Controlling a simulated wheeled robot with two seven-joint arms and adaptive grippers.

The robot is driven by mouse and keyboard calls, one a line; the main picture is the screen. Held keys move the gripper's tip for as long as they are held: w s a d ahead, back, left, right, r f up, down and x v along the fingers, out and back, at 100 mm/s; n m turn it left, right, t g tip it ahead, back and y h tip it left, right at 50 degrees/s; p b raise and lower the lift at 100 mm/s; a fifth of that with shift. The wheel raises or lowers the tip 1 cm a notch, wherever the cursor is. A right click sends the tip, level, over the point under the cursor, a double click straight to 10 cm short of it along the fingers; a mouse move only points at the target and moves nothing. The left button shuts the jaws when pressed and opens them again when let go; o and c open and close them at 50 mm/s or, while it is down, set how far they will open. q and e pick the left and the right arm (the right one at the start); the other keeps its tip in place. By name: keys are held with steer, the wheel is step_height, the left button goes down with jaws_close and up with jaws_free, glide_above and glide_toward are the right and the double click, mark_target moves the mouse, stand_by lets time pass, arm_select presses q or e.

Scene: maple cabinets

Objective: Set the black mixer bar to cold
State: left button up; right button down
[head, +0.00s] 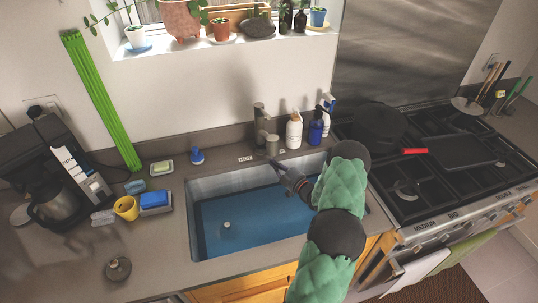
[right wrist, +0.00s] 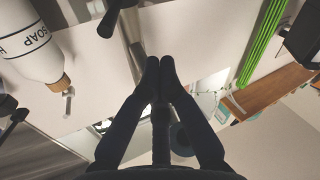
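The dark grey faucet (head: 260,122) stands behind the sink, between the wall and the basin. A short dark piece (head: 272,146) shows at its lower right; I cannot tell whether this is the mixer bar. Small white labels (head: 245,159) lie on the counter by the faucet's base. My right gripper (head: 279,168) is over the back of the sink, just below and in front of the faucet. In the right wrist view its two dark fingertips (right wrist: 160,68) are together, with nothing visible gripped. A black bar with a rounded end (right wrist: 108,20) shows beyond them. My left gripper is out of view.
A white soap bottle (head: 294,130), a blue bottle (head: 316,127) and a spray bottle stand close to the faucet's right. The sink (head: 225,225) is blue inside. The stove (head: 450,170) is at the right.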

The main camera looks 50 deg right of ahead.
steer(key=s+a+f+n+g+h+p, duration=0.1)
steer(key=s+a+n+g+h+p, duration=0.2)
steer(key=n, duration=0.5)
steer(key=w+d+f+t+h, duration=0.1)
steer(key=w+d, duration=0.5)
steer(key=w, duration=0.3)
steer(key=shift+d+f, duration=0.2)
steer(key=shift+d, duration=0.05)
